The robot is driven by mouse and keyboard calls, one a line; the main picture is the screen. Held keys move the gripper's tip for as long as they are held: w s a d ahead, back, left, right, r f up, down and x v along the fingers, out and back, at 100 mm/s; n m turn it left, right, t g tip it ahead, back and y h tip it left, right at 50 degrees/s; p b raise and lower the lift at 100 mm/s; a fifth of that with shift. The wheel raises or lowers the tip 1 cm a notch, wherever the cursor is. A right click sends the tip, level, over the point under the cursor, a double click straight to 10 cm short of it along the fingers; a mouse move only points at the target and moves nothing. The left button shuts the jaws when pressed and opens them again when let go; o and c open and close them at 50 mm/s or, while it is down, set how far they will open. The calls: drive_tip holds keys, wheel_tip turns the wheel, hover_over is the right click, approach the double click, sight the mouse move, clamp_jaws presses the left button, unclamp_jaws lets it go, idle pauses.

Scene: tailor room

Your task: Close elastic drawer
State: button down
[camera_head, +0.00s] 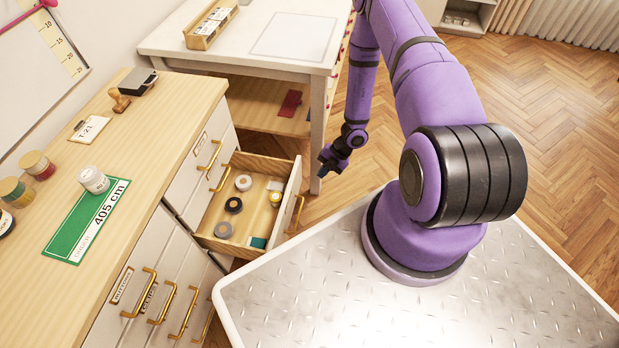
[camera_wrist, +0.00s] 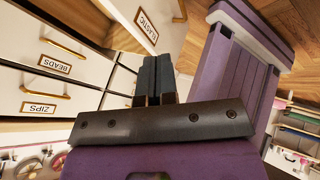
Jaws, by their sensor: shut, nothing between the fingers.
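The elastic drawer (camera_head: 291,196) stands pulled out of the wooden-topped cabinet. It holds several small rolls and small flat pieces. Its front with the ELASTIC label (camera_wrist: 147,25) and a brass handle (camera_wrist: 181,10) shows at the top of the wrist view. My gripper (camera_head: 324,166) is just to the right of the drawer front in the head view, in the space outside it. Its two dark fingers (camera_wrist: 154,80) are together and empty. A gap to the drawer front shows in the head view; the exact distance is hard to tell.
Closed drawers marked BEADS (camera_wrist: 55,64) and ZIPS (camera_wrist: 38,107) are in the same cabinet. A white table (camera_head: 260,64) stands behind the open drawer, its leg close to my gripper. Wooden floor (camera_head: 550,110) is clear on the right.

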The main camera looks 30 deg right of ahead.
sight(291, 194)
drive_tip(key=shift+w+a+f, duration=0.55)
drive_tip(key=shift+a+f, duration=0.65)
drive_tip(key=shift+a, duration=0.2)
drive_tip(key=shift+w+a+f, duration=0.6)
drive_tip(key=shift+a+f, duration=0.6)
drive_tip(key=shift+a, duration=0.15)
drive_tip(key=shift+w+a+f, duration=0.55)
drive_tip(key=shift+a+f, duration=0.65)
drive_tip(key=shift+a, duration=0.2)
